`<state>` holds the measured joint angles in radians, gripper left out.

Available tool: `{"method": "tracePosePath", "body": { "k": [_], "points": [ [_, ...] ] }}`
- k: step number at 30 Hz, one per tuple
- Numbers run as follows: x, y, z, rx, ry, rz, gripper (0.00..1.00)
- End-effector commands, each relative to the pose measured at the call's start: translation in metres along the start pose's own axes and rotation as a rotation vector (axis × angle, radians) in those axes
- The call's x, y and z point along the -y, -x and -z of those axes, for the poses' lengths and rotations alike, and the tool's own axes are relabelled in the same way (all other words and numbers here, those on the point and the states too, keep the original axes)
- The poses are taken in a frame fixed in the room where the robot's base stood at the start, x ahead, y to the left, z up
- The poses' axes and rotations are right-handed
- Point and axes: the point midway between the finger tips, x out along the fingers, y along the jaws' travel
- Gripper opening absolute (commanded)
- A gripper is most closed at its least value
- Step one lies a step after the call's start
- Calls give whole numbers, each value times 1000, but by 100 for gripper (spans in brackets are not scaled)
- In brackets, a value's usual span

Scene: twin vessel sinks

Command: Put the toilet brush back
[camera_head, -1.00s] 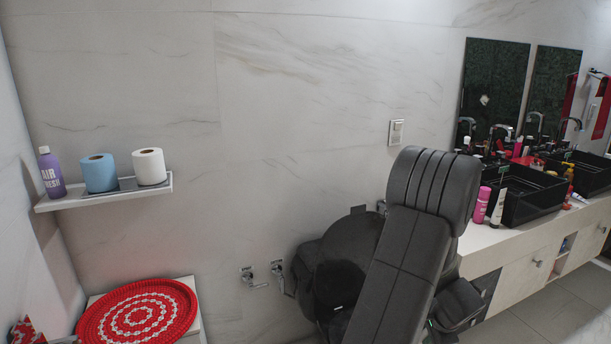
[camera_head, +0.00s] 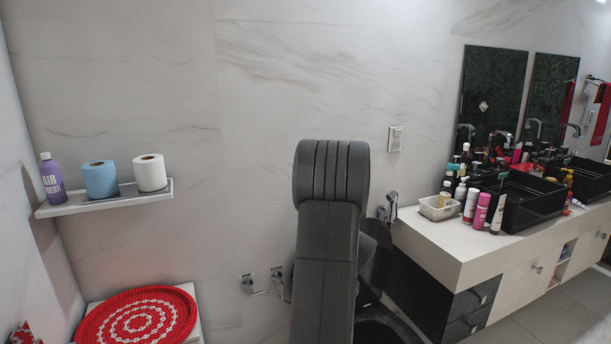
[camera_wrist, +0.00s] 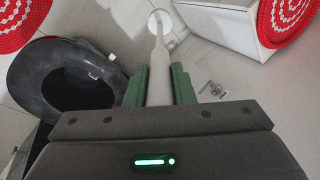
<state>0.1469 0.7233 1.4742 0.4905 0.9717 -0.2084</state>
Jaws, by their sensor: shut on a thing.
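In the wrist view my gripper (camera_wrist: 158,82) has its green fingers on both sides of a pale, long-handled thing, which I take to be the toilet brush (camera_wrist: 159,55). It is shut on the thick part of the brush. The thin far part of the brush reaches up the picture to a white round thing (camera_wrist: 166,17) near the top edge. I cannot tell whether that round thing is the brush's end or a separate holder, or whether they touch. The head view does not show the gripper or brush; my arm fills its lower middle.
A dark toilet with its round seat (camera_wrist: 28,82) is at the left of the wrist view. A white cabinet (camera_wrist: 222,27) with a red crocheted cover stands upper right. In the head view, a shelf (camera_head: 80,208) and the sink counter (camera_head: 445,244) flank my arm.

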Motion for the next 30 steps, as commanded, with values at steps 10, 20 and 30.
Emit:
{"method": "tracePosePath", "body": {
  "k": [10, 20, 30],
  "points": [
    [45, -21, -13, 90, 211, 7, 0],
    [26, -65, -13, 88, 208, 7, 0],
    [-2, -130, -13, 87, 207, 7, 0]
  ]
}}
